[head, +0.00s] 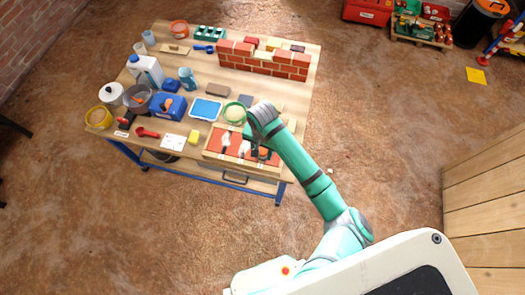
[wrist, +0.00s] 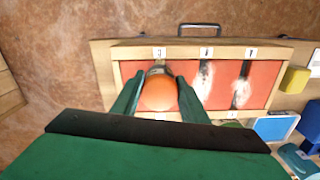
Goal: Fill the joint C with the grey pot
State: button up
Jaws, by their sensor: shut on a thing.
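A wooden frame (wrist: 130,52) holds a red panel (wrist: 222,85) with dark upright joints and small labels too blurred to read surely. The middle joint (wrist: 204,82) and the right-hand joint (wrist: 242,85) in the wrist view carry white patches. The pot is over the panel's left part in the wrist view and hides any joint there; contact is unclear. In the head view my gripper (head: 259,152) is over the panel's right part.
The workbench (head: 312,75) bears a brick wall (head: 262,62) at the back. A blue tray (head: 206,109), a green round bowl (head: 235,113) and a yellow block (head: 194,137) lie near the frame. Bottles and pots crowd the left. A wooden panel (head: 490,185) stands on the right.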

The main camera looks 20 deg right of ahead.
aim_at(262, 150)
dwell(0.3)
jog(key=shift+r, duration=3.5)
jog(key=o, duration=0.5)
jog(key=c, duration=0.5)
